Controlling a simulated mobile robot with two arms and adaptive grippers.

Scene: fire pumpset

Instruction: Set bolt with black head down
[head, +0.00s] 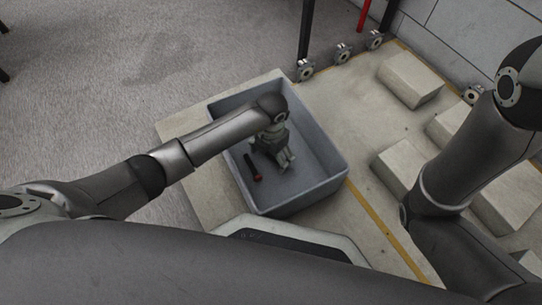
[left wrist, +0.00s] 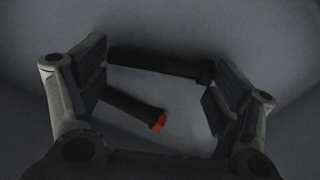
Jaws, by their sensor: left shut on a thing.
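My left gripper (head: 285,161) reaches down inside the grey bin. In the left wrist view its two fingers (left wrist: 158,70) are spread at either end of the bolt with black head (left wrist: 155,62), a dark shaft with a wider black end at the right. The gripper is shut on this bolt lengthwise. A second bolt with a red head (left wrist: 135,109) lies on the bin floor beside it; it also shows in the head view (head: 253,167). The held bolt cannot be made out in the head view. My right gripper is out of view.
The grey bin (head: 335,160) has raised walls around my left gripper and stands on a pale slab (head: 180,128). Several pale blocks (head: 410,78) stand to the right, with metal flanged parts (head: 342,53) at the back. The floor at the upper left is mostly clear.

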